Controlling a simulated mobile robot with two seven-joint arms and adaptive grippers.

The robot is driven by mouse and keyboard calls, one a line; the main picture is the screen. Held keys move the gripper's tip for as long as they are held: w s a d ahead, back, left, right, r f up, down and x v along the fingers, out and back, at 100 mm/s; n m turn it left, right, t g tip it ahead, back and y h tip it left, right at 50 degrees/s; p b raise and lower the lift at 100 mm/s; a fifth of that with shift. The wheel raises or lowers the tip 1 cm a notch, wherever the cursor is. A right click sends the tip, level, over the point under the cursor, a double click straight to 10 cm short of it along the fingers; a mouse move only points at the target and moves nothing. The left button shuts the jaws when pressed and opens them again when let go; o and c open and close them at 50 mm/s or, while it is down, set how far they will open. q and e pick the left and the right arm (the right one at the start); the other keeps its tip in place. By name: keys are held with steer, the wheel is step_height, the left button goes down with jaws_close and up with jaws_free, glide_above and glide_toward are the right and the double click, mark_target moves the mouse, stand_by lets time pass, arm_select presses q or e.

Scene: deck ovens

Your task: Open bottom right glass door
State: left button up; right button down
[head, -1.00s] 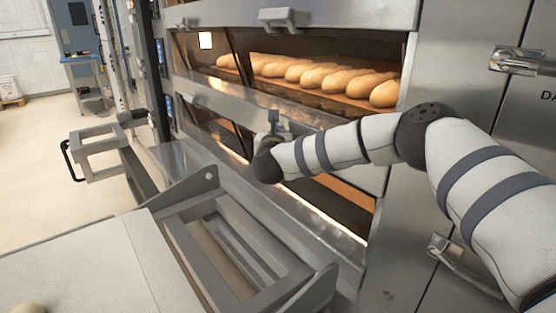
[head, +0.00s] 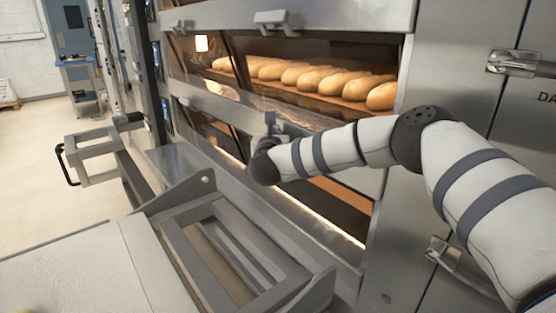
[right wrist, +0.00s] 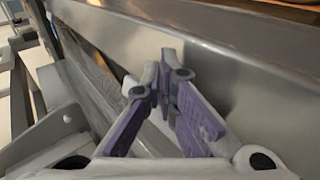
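The bottom right glass door (head: 215,133) is the lower oven deck's tilted dark pane under a steel rail, lit along its bottom edge. My right forearm crosses in front of its right part. My right gripper (right wrist: 162,78) shows in the right wrist view with purple-padded fingers converging, tips nearly together, beside a smooth steel surface; no handle shows between them. In the head view the dark wrist hides most of the gripper. A small grey piece (head: 271,121) sticks up above the wrist; I cannot tell whether it is a handle or a finger. My left gripper is out of view.
The upper oven deck holds several loaves (head: 300,75) behind its door, with a steel handle (head: 277,20) above. A grey metal frame (head: 190,250) stands in front of the oven. A steel cabinet with latches (head: 512,62) is at right. Open floor (head: 35,140) lies at left.

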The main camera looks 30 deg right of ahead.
steer(key=shift+f, duration=0.15)
steer(key=shift+a+f+b, duration=0.15)
steer(key=shift+f+b, duration=0.2)
steer(key=shift+f, duration=0.65)
steer(key=shift+f+b, duration=0.4)
steer(key=shift+f, duration=0.85)
steer(key=shift+s+a+r, duration=0.15)
steer(key=shift+s+r, duration=0.05)
steer(key=shift+r, duration=0.15)
arm_select(q)
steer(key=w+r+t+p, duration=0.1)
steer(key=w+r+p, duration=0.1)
steer(key=p, duration=0.1)
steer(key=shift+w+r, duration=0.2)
arm_select(e)
steer(key=v, duration=0.6)
steer(key=shift+s+r, duration=0.2)
steer(key=shift+r, duration=0.1)
steer(key=shift+a, duration=0.1)
